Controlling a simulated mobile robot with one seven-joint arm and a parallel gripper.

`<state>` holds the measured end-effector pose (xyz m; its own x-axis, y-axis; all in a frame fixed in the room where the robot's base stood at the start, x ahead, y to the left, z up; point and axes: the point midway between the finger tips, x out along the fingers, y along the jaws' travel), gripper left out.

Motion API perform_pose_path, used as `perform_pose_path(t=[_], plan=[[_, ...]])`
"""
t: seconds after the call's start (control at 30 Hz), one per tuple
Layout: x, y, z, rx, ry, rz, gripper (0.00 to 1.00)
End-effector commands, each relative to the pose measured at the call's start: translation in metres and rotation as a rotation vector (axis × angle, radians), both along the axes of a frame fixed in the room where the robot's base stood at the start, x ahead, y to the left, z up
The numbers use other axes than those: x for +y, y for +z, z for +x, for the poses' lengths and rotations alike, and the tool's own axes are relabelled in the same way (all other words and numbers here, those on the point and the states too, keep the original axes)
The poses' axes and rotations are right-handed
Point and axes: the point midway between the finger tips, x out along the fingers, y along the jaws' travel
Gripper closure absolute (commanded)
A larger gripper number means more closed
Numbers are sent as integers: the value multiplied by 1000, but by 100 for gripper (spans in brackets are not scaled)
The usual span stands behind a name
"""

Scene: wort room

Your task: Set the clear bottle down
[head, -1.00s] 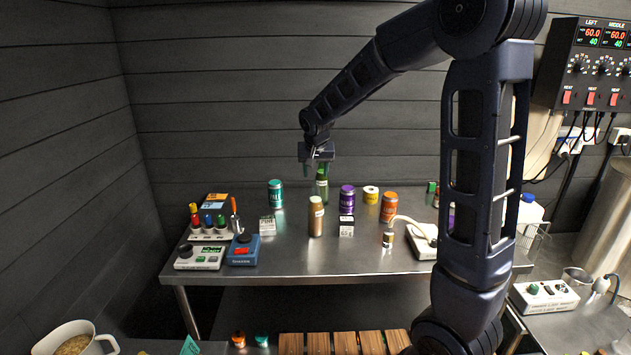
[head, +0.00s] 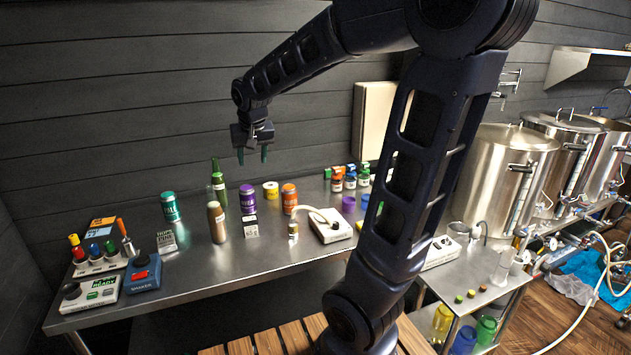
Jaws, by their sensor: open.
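My gripper (head: 252,156) is open and empty, its fingers pointing down above the back of the steel table (head: 190,268). A slim green bottle (head: 218,190) stands upright on the table, left of and below my gripper and apart from it. I cannot tell which of these, if either, is the clear bottle. No bottle is in my gripper.
A teal can (head: 170,207), a purple can (head: 247,199) and an orange can (head: 289,199) stand nearby. A small white box (head: 250,226) is in front of the purple can. Control boxes (head: 91,294) fill the left end. The table's front middle is clear.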

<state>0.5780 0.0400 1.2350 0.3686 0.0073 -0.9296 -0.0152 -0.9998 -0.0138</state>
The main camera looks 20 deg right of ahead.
Motion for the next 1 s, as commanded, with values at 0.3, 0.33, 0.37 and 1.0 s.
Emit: perform_pose_path(t=[0.3,0.33,0.37,1.0], plan=[[-75,10,-90,-9,-3,2,51],[-81,10,-99,-10,-3,1,51],[-85,9,-108,-11,-2,1,51],[-119,-11,-199,-23,16,-16,51]])
